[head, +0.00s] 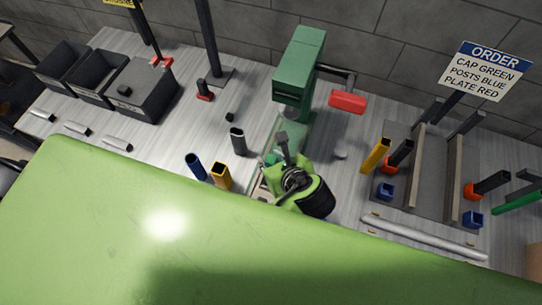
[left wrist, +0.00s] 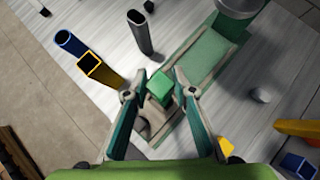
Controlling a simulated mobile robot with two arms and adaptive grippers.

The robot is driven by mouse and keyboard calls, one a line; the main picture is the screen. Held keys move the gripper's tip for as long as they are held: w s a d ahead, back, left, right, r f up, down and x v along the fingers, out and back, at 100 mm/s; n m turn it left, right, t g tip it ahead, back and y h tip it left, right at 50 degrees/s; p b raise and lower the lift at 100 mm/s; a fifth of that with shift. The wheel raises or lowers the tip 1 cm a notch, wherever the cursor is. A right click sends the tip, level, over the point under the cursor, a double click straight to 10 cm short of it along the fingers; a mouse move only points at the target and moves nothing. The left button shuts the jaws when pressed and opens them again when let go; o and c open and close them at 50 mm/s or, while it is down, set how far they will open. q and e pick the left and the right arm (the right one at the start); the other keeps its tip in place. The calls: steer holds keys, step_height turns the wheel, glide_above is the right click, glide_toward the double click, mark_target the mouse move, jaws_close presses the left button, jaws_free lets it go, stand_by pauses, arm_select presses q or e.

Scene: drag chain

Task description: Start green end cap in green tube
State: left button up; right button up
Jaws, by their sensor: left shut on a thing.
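The green end cap (left wrist: 160,88) is a small green block between the fingertips of my left gripper (left wrist: 155,95) in the left wrist view. My left gripper (head: 279,158) is shut on it, close to the green press, with its wrist hiding part of the press base. A green tube (head: 515,202) lies at the far right of the bench in the head view, apart from the gripper and partly cut off by the frame edge. My right gripper is not in view.
A green press (head: 301,70) with a red handle (head: 347,102) stands behind the gripper. Blue (head: 196,166), yellow (head: 221,176) and dark (head: 238,142) tubes stand to its left. A fixture plate (head: 437,170) lies right, with a long grey rod (head: 425,238) in front. Black bins (head: 140,95) are far left.

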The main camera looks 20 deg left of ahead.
arm_select(q)
steer(key=shift+f, duration=0.2)
steer(key=o, duration=0.9)
steer(key=v, duration=0.7)
steer(key=shift+s+d+r, duration=0.1)
steer(key=shift+s+r, duration=0.05)
steer(key=shift+r, duration=0.05)
